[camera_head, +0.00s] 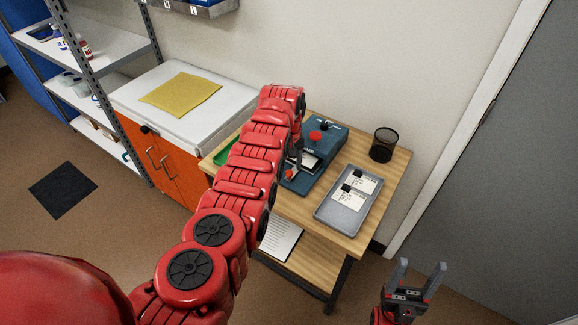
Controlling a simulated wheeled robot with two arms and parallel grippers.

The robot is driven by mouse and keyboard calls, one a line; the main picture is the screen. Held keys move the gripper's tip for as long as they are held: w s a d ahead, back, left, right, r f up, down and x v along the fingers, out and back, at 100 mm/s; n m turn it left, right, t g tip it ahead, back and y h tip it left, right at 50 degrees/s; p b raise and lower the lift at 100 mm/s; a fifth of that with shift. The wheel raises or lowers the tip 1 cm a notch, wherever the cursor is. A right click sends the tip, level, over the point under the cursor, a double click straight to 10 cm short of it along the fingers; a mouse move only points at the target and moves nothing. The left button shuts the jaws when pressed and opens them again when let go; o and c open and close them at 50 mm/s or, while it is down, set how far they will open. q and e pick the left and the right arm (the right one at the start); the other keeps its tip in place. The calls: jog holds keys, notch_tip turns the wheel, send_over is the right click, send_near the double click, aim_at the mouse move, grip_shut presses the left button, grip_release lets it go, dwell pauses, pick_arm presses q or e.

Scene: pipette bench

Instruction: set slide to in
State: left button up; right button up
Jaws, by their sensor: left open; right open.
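A teal-blue bench device (322,178) stands on the wooden table, with a red knob (316,136) and a small black part on top. A pale and dark piece (309,161) shows in its front opening; I cannot tell for sure whether this is the slide or how far in it sits. My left arm reaches across the device's left side and hides part of it. My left gripper (294,170) is at the device's front left, mostly hidden by the arm; contact cannot be told. My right gripper (421,265) is open and empty, in front of the table at the lower right.
A grey tray (329,216) with two labelled cards lies right of the device. A black mesh cup (383,145) stands behind it. A green tray (226,151) shows left of my arm. An orange cabinet (185,172) and shelving stand left. A grey door is at right.

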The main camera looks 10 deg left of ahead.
pick_arm(q)
jog(key=shift+f, duration=0.85)
grip_shut()
dwell(0.9)
